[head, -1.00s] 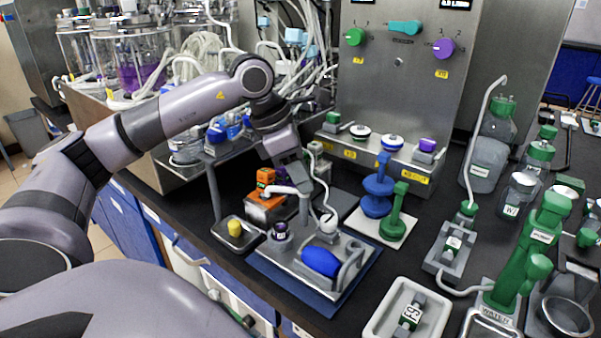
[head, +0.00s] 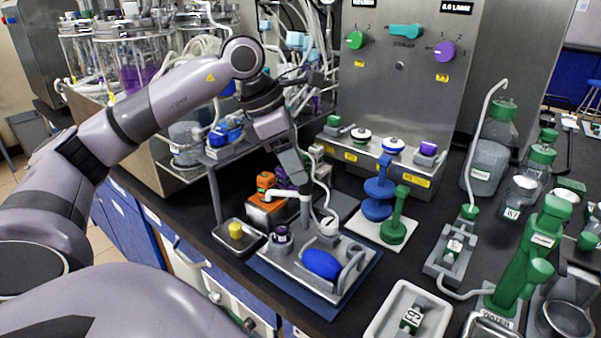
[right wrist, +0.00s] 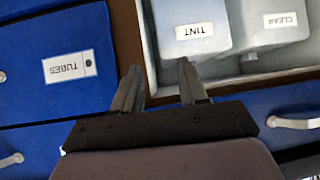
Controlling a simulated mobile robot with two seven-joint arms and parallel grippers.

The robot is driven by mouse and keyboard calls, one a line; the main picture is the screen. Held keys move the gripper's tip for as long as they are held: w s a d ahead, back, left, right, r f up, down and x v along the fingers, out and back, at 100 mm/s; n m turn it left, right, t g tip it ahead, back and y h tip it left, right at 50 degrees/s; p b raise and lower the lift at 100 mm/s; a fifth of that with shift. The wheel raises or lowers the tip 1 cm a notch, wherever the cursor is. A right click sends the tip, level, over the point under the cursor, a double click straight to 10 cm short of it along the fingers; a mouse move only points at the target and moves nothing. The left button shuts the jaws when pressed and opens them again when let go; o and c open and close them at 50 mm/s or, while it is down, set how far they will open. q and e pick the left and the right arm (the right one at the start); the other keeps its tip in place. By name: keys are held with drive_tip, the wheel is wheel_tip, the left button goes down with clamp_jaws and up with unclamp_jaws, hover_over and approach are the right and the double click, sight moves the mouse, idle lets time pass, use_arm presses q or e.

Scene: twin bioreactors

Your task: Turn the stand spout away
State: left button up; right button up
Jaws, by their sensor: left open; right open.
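The stand is a grey base (head: 285,262) on a blue mat, with a blue rounded part (head: 321,264) on its front. A white spout (head: 290,195) at the stand's back points left in the head view. My left gripper (head: 304,186) hangs down over the back of the stand, right by the spout. Its fingertips are partly hard to make out, so I cannot tell whether they touch the spout. It is open. My right gripper (right wrist: 158,75) is open and empty in the right wrist view, away from the stand.
A tray with a yellow piece (head: 235,230) and an orange block (head: 265,181) stand left of and behind the stand. A blue and a green holder (head: 394,232) stand to the right. The right wrist view shows a TINT tub (right wrist: 197,28) and a blue TUBES drawer front (right wrist: 60,62).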

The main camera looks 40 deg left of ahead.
sight(287, 193)
use_arm(q)
drive_tip(key=shift+v, duration=1.8)
